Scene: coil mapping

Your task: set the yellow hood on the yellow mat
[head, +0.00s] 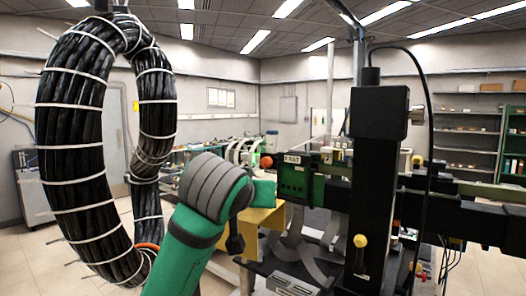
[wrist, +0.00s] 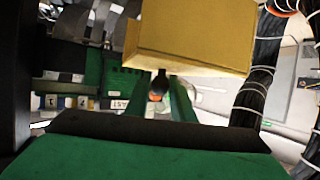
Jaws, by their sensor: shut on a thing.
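The yellow hood (wrist: 195,38) is a box-like yellow shape at the top of the wrist view, seen close up. In the head view the yellow hood (head: 264,222) shows just right of my wrist, partly hidden by my arm. My gripper (wrist: 158,92) has its green fingers shut at a dark knob beside the hood; the exact contact is partly hidden. In the head view my gripper (head: 262,193) is at the hood's upper side. I cannot make out the yellow mat in either view.
A thick black cable coil (head: 70,140) with white ties hangs at the left. A black column with a horizontal beam (head: 378,150) and a green labelled box (head: 294,178) stand close on the right. Shelves (head: 470,125) line the back right. Bare floor shows at the lower left.

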